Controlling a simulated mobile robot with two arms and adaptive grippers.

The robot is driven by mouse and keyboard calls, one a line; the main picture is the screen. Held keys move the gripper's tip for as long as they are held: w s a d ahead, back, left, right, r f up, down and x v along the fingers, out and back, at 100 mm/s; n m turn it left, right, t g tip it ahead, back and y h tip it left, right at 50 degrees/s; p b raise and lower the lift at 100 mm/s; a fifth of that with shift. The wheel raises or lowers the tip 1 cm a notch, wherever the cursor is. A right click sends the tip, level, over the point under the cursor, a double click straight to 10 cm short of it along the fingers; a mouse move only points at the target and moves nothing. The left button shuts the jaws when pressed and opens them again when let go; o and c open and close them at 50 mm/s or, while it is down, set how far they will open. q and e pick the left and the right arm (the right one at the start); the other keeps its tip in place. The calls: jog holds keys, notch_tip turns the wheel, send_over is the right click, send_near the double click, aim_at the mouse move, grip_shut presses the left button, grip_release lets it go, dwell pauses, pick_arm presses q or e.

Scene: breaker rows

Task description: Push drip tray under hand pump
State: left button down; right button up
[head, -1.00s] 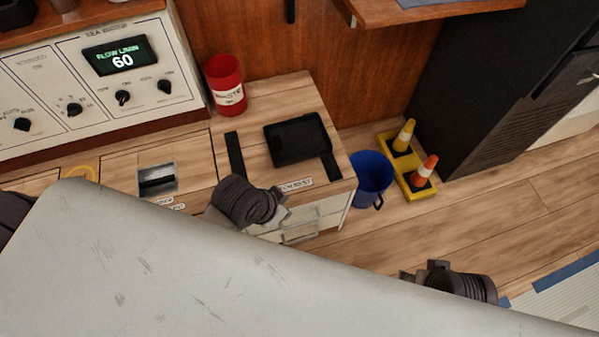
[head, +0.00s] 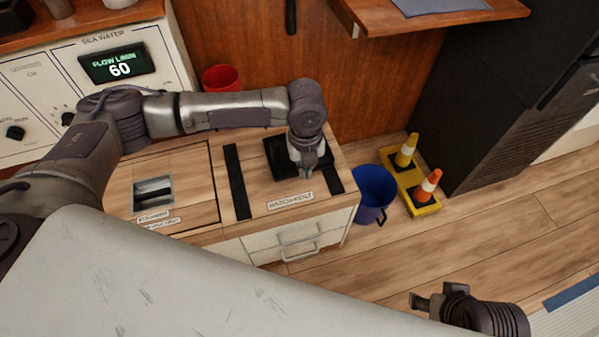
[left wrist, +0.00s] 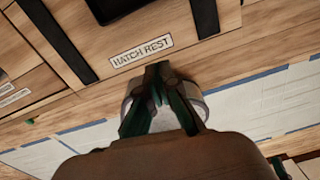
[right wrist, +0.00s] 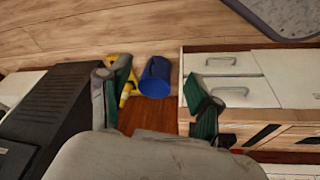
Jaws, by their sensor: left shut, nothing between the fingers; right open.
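A shallow black square tray (head: 277,152), which looks like the drip tray, lies on the wooden counter between two black strips, behind the "HATCH REST" label. Its edge shows at the top of the left wrist view (left wrist: 115,8). My left gripper (head: 306,172) points down at the tray's front right part and hides some of it. Its fingers are shut and empty in the left wrist view (left wrist: 157,75); I cannot tell whether they touch the tray. My right gripper (head: 422,301) is open and empty, low at the right, and shows in the right wrist view (right wrist: 155,100). I cannot make out a hand pump.
A red bin (head: 221,78) stands behind the counter's left part. A blue bucket (head: 372,195) and a yellow stand with cones (head: 424,190) are on the floor to the right. A wooden shelf (head: 430,22) overhangs above. A recessed handle (head: 153,192) sits left.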

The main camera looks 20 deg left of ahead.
pick_arm(q)
jog(key=b, duration=0.2)
send_over(302, 193)
notch_tip(302, 193, down, 5)
jog(key=shift+s, duration=0.15)
notch_tip(302, 193, down, 2)
notch_tip(302, 193, down, 3)
jog(key=shift+f+b, duration=0.1)
jog(key=shift+b, duration=0.65)
jog(key=w, duration=0.1)
jog(key=w+a, duration=0.1)
jog(key=w+b, duration=0.1)
jog(key=shift+w+a+r, duration=0.1)
jog(key=shift+a+r, duration=0.1)
jog(key=shift+a, duration=0.05)
jog(key=shift+w+a, duration=0.1)
jog(key=shift+w, duration=0.1)
pick_arm(e)
jog(key=w+a+r+t+y, duration=0.1)
jog(key=w+a+t, duration=0.1)
jog(key=w, duration=0.3)
jog(key=w+a+r+t, duration=0.1)
jog(key=w+r+t, duration=0.1)
jog(key=w+t, duration=0.2)
jog(key=shift+w+a+t+y, duration=0.35)
jog(key=shift+w+t+y, duration=0.05)
jog(key=shift+w, duration=0.65)
